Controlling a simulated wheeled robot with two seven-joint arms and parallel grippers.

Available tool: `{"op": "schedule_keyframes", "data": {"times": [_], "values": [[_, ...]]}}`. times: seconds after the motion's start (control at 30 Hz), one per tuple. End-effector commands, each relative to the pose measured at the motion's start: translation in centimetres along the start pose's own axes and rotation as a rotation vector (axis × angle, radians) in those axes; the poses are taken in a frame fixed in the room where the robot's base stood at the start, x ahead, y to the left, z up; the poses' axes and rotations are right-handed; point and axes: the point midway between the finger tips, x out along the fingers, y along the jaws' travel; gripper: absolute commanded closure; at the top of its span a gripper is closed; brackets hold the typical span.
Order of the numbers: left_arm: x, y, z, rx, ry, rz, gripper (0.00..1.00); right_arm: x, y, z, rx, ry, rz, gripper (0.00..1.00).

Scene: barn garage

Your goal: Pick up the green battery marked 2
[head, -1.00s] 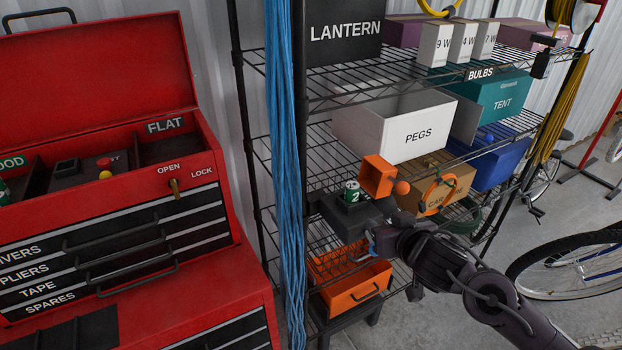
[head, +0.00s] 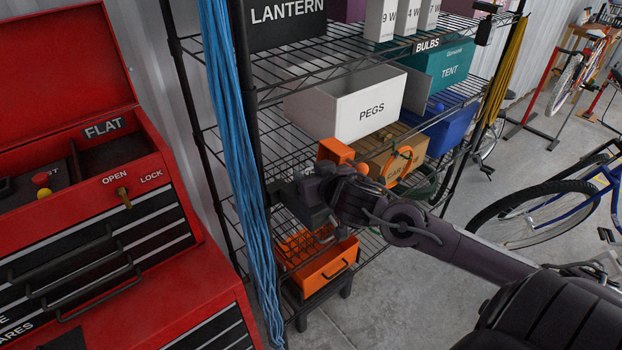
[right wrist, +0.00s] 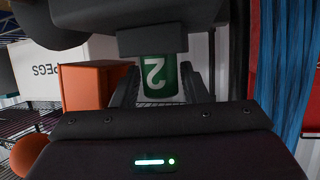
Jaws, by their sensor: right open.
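The green battery marked 2 (right wrist: 158,76) shows in the right wrist view, upside down in the picture, between the two dark fingers of my right gripper (right wrist: 161,92). The jaws are open; I cannot tell whether either finger touches it. A dark block (right wrist: 152,40) is at the battery's base end. In the head view my right gripper (head: 298,200) is at the shelf rack, left of a small orange open box (head: 334,150), and my arm hides the battery there. My left gripper is not in view.
A white PEGS box (head: 345,105), a cardboard box (head: 380,150) and a blue bin (head: 445,125) crowd the shelves. Blue cords (head: 235,150) hang left of my gripper. An orange basket (head: 325,265) sits below. A red tool chest (head: 150,290) stands at the left.

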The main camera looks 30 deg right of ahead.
Motion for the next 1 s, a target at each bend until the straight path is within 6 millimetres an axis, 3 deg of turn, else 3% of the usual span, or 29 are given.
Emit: {"op": "schedule_keyframes", "data": {"times": [0.1, 0.27, 0.53, 0.83, 1.0], "values": [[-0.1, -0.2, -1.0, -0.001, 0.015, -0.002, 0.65, 0.2, 0.0, 0.0, 0.0, 0.001, 0.0, 0.6], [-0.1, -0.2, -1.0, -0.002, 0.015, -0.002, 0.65, 0.2, 0.0, 0.0, -0.001, 0.0, 0.0, 0.61], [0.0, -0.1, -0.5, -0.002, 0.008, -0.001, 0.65, 0.2, 0.0, 0.0, -0.001, 0.0, -0.001, 0.96], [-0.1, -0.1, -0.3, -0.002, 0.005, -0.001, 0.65, 0.1, 0.0, -0.2, 0.0, 0.001, -0.001, 0.97], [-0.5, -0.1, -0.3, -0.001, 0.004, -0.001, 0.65, -0.4, -0.1, -1.5, 0.002, 0.003, -0.003, 0.97]]}}
